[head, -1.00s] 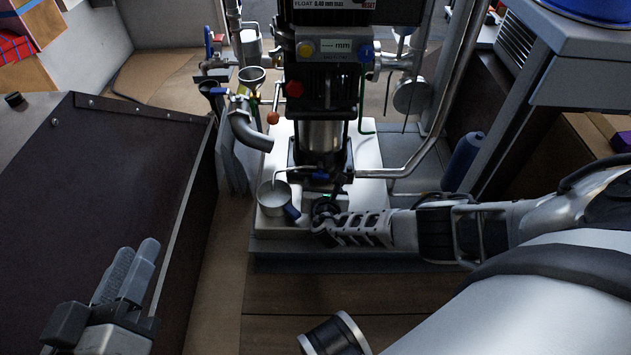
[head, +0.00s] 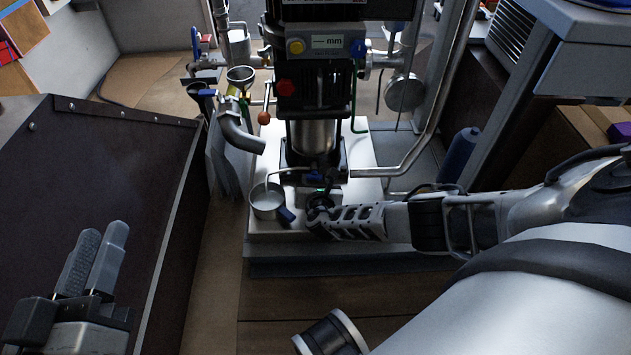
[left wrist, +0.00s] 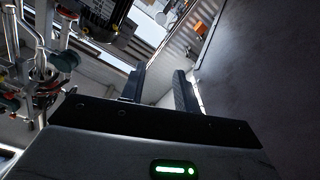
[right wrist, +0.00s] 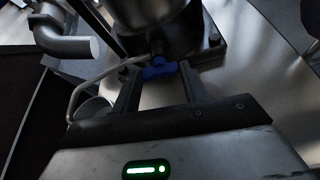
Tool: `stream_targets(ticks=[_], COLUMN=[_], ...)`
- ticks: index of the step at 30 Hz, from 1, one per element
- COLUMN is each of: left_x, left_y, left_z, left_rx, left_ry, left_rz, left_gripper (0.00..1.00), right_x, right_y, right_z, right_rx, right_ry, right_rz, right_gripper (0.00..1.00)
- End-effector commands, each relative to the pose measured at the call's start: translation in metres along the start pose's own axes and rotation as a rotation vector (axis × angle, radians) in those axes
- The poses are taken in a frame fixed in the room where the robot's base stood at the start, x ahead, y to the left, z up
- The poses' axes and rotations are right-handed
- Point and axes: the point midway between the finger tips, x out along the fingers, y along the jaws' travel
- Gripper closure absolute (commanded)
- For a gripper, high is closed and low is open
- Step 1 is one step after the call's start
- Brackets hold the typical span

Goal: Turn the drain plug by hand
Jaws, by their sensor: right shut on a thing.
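My right gripper (head: 314,212) reaches in from the right, low at the front of the pump's base. It is shut on a small dark round part, which I take for the drain plug (head: 320,200); the fingers partly cover it. In the right wrist view the fingers (right wrist: 158,90) reach toward the pump foot with a gap between them, and the plug cannot be made out there. A blue valve handle (right wrist: 160,70) shows just beyond the fingertips. My left gripper (head: 95,250) is open and empty over the dark panel at the left; its finger gap shows in the left wrist view (left wrist: 160,85).
The pump (head: 313,135) rises behind on a pale plinth (head: 365,190). Dark panel (head: 110,170) fills the left.

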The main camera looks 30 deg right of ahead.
Motion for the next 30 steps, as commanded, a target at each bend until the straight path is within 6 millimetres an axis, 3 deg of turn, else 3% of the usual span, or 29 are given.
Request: stream_targets(ticks=[7, 21, 30], left_x=[0.002, 0.007, 0.000], left_y=[-0.003, 0.016, 0.032], left_z=[-0.003, -0.060, -0.079], left_rx=[0.045, 0.429, 0.581], left_ry=[0.046, 0.407, 0.559], left_rz=[0.002, 0.123, 0.179], left_gripper=[0.69, 0.69, 0.69], right_x=[0.001, 0.002, 0.001], right_y=[-0.003, -0.007, -0.008], right_z=[-0.002, -0.005, -0.004], right_rx=[0.081, 0.376, 0.488], right_ry=[-0.001, -0.001, 0.000], right_rz=[0.031, 0.154, 0.200], right_gripper=[0.79, 0.79, 0.79])
